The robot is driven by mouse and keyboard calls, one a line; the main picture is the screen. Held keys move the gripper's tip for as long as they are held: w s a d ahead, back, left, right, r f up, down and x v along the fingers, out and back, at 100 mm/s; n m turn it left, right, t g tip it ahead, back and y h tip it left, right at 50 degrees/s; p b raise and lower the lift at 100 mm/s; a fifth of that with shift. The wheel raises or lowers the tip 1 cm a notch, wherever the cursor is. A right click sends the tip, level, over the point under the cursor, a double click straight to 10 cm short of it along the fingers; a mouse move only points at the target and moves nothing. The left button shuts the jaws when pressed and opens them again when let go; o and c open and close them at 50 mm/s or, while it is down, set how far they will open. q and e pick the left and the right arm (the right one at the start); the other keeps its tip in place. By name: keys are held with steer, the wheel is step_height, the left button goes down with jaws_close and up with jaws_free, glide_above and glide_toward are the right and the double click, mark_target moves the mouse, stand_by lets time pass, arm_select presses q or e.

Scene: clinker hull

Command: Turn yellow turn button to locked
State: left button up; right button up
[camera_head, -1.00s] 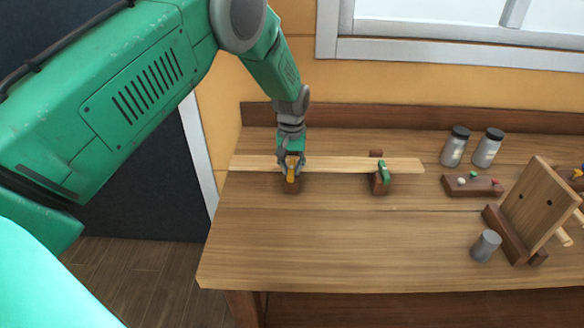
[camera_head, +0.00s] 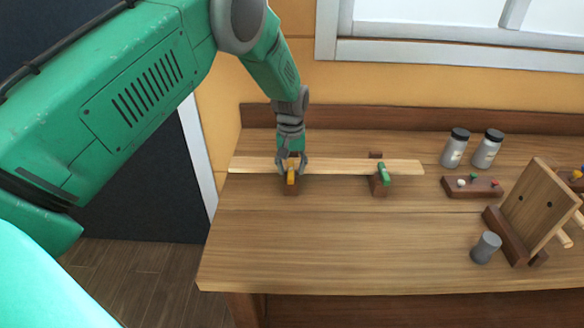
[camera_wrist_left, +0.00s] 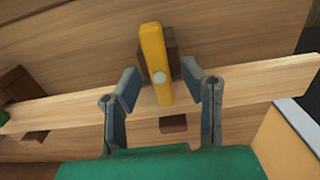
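The yellow turn button (camera_head: 291,176) sits on a brown block at the left part of a pale wooden strake (camera_head: 335,166). In the left wrist view the yellow button (camera_wrist_left: 153,50) lies across the strake (camera_wrist_left: 255,84), with a grey round pivot on it. My left gripper (camera_head: 291,168) is over the button. In the wrist view its two fingers (camera_wrist_left: 160,85) stand apart on either side of the button, with gaps, touching neither side. A green turn button (camera_head: 384,175) sits on a second block farther right. My right gripper is not in view.
Two dark-lidded jars (camera_head: 472,149) stand at the back right of the workbench (camera_head: 330,240). Near them are a small brown rack with colored pegs (camera_head: 472,186), a grey cup (camera_head: 486,247) and an upright wooden board (camera_head: 540,205). The bench front is clear.

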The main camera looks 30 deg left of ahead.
mark_target(291, 168)
arm_select(q)
step_height(291, 168, up, 12)
stand_by(0.5)
steer(key=shift+f, duration=0.1)
stand_by(0.4)
